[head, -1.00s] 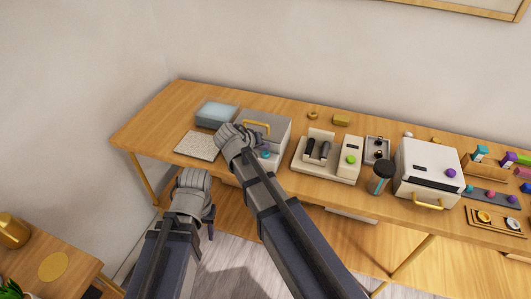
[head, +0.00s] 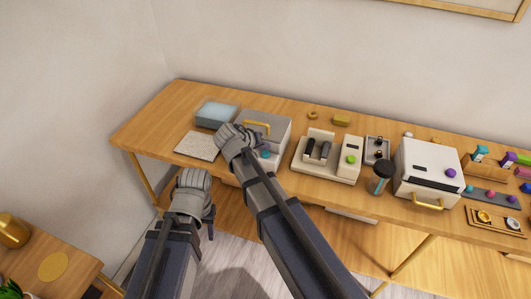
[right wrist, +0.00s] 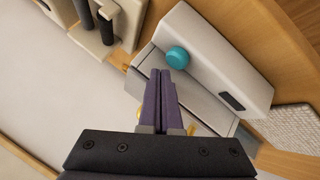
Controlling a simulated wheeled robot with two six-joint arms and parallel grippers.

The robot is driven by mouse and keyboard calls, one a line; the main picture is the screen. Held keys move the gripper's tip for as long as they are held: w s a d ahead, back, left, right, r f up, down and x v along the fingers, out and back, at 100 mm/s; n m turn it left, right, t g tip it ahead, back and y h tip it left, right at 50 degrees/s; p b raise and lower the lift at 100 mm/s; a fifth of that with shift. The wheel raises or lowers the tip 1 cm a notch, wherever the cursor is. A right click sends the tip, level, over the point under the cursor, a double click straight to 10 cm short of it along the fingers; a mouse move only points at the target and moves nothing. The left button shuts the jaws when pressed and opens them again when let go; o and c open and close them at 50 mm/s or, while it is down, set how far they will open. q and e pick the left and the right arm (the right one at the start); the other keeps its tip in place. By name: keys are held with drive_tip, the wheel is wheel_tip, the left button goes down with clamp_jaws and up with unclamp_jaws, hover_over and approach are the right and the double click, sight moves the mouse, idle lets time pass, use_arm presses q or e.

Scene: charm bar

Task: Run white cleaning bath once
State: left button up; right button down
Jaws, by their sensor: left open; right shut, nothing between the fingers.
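The white cleaning bath (head: 284,135) stands at the back left of the long table, with its grey lid down and a gold handle (head: 258,126) on top. A teal button (head: 265,154) is on its white front panel. In the right wrist view the teal button (right wrist: 177,56) sits just beyond my fingertips, on a panel with a small dark window (right wrist: 231,101). My right gripper (right wrist: 164,72) is shut and empty; I cannot tell whether it touches the bath. In the head view it (head: 228,133) covers part of the bath's left side. My left gripper (head: 194,178) is open and empty, in front of the table.
A pale blue box (head: 217,113) and a light mat (head: 198,146) lie left of the bath.

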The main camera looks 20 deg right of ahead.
sight(264, 155)
drive_tip(key=shift+f, duration=0.1)
drive_tip(key=shift+f+b, duration=0.3)
drive_tip(key=shift+b, duration=0.1)
drive_tip(key=shift+f+b, duration=0.55)
idle(0.6)
drive_tip(key=shift+r, duration=0.1)
drive_tip(key=shift+r+p, duration=0.9)
drive_tip(key=shift+p, duration=0.1)
wheel_tip(264, 155, up, 5)
drive_tip(key=p, duration=0.5)
